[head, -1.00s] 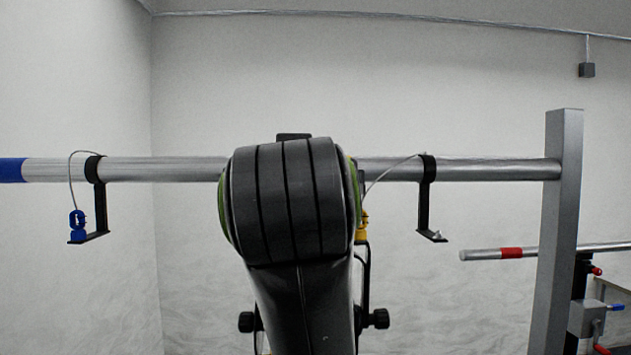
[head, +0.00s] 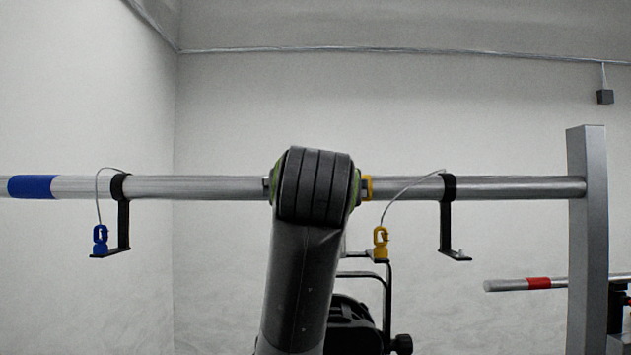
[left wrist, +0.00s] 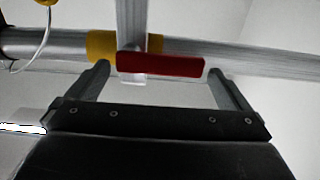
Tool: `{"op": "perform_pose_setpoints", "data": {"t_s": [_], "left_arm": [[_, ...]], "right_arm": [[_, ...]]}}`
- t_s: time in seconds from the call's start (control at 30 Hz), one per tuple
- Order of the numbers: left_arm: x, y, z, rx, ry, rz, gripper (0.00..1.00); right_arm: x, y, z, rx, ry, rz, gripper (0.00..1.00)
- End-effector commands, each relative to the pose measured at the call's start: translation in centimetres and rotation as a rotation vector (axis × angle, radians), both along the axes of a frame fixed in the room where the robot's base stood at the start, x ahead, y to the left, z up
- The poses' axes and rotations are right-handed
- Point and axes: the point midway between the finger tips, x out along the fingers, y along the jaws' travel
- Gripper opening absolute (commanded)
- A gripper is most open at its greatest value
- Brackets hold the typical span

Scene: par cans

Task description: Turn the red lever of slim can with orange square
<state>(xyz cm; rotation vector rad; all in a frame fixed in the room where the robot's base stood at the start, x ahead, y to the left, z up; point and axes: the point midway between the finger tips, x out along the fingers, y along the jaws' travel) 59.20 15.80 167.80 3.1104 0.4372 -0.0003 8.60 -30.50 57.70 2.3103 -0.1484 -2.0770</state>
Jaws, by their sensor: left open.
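A red lever (left wrist: 160,64) lies crosswise in the left wrist view, below a silver upright tube (left wrist: 131,20) and a yellow band (left wrist: 102,46) on the bar. My left gripper (left wrist: 158,72) is open, with one finger near each end of the lever; I cannot tell whether either touches it. In the head view, my arm hides the lever and gripper. A black can with a yoke (head: 350,322) shows partly behind the arm; I see no orange square on it. My right gripper is in neither current view.
A long silver bar (head: 200,187) crosses the head view to a grey post (head: 588,230). Black brackets hang from it, with a blue clip (head: 100,239) and a yellow clip (head: 381,243) on cables. A lower bar with a red band (head: 538,284) is at right.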

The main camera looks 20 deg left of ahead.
Motion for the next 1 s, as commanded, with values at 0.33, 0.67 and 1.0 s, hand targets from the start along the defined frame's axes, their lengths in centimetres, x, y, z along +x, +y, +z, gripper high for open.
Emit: {"op": "perform_pose_setpoints", "data": {"t_s": [0.33, 0.67, 1.0], "left_arm": [[0.39, 0.11, -0.12, 0.0, 0.001, 0.0, 1.0], [0.36, 0.11, -0.09, 0.0, 0.0, 0.0, 0.57], [0.69, 0.11, -0.02, 0.015, 0.005, 0.001, 0.41]], "right_arm": [[-0.04, 0.0, 0.16, 0.0, 0.0, 0.0, 0.47], [-0.07, -0.01, 0.16, 0.0, 0.0, 0.0, 0.47], [-0.07, -0.02, 0.25, 0.0, 0.0, 0.0, 0.47]]}}
